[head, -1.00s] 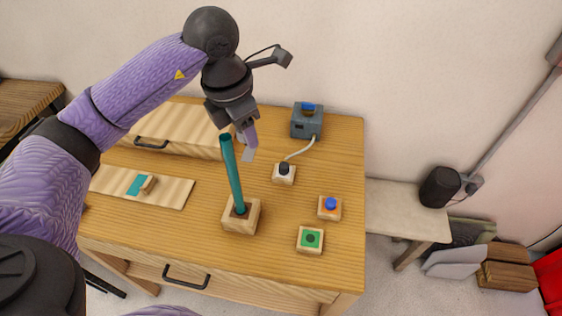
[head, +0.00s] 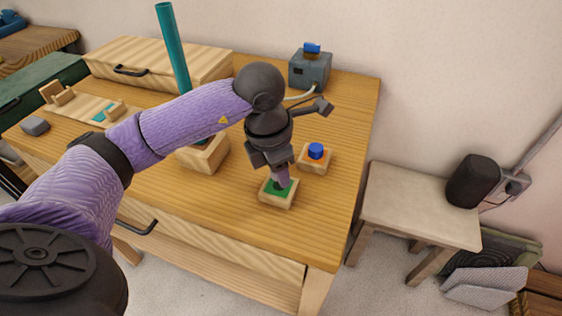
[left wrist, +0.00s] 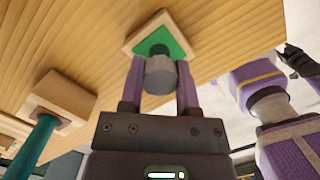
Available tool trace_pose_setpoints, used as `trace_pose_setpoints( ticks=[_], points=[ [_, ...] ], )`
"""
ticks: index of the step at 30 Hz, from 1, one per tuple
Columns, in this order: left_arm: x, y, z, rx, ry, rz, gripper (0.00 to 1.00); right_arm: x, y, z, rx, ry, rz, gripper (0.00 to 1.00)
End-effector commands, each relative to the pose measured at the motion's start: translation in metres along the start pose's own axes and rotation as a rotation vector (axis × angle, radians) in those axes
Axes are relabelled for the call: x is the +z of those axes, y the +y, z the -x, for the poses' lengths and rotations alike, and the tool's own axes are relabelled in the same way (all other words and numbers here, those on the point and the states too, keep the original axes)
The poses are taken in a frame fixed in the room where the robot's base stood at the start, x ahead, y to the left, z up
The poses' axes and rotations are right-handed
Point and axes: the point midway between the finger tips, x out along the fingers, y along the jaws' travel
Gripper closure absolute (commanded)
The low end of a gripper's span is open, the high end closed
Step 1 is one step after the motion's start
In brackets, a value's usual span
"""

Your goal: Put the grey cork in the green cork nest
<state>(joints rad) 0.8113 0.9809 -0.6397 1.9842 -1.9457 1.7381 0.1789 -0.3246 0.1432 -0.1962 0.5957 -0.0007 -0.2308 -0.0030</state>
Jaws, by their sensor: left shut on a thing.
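The green cork nest (head: 293,192), a small wooden block with a green top, sits near the front right of the desk. My left gripper (head: 281,184) points down right over it. In the left wrist view my left gripper (left wrist: 160,80) is shut on the grey cork (left wrist: 161,76). The cork's dark narrow end is at the middle of the green top (left wrist: 178,45); I cannot tell whether it is in the hole or just above it. In the head view the fingers mostly hide the cork. A dark gripper, seemingly my right one (left wrist: 298,62), shows small at the right of the left wrist view.
A blue cork (head: 316,150) stands on an orange-topped nest (head: 314,168) just behind. A tall teal rod (head: 173,50) stands in a wooden block (head: 205,157) to the left. A grey box (head: 310,70) is at the back. The desk's right front is clear.

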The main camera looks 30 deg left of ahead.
Motion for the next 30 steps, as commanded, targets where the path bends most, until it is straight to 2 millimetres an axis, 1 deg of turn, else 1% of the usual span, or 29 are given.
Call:
trace_pose_setpoints(
  ticks=[1, 4, 9, 16, 23, 30],
  points=[
    [-0.002, 0.0, -0.013, -0.002, 0.003, 0.0, 1.0, 0.002, 0.001, -0.01, 0.002, -0.01, -0.001, 0.41],
    [-0.003, 0.0, -0.019, -0.001, 0.001, 0.0, 1.0, 0.004, 0.004, -0.015, 0.007, -0.018, -0.002, 0.41],
    [-0.003, 0.0, -0.018, 0.0, -0.001, 0.0, 1.0, 0.002, 0.008, -0.014, 0.014, -0.017, -0.002, 0.41],
    [-0.003, 0.0, -0.017, 0.0, -0.001, 0.0, 1.0, -0.003, 0.009, -0.014, 0.015, -0.01, -0.003, 0.41],
    [-0.003, -0.001, -0.018, -0.001, 0.0, -0.001, 1.0, -0.003, 0.004, -0.014, 0.007, -0.01, -0.005, 0.41],
    [-0.003, -0.001, -0.018, -0.001, 0.0, 0.0, 1.0, 0.001, -0.002, -0.014, -0.003, -0.017, -0.006, 0.41]
  ],
)
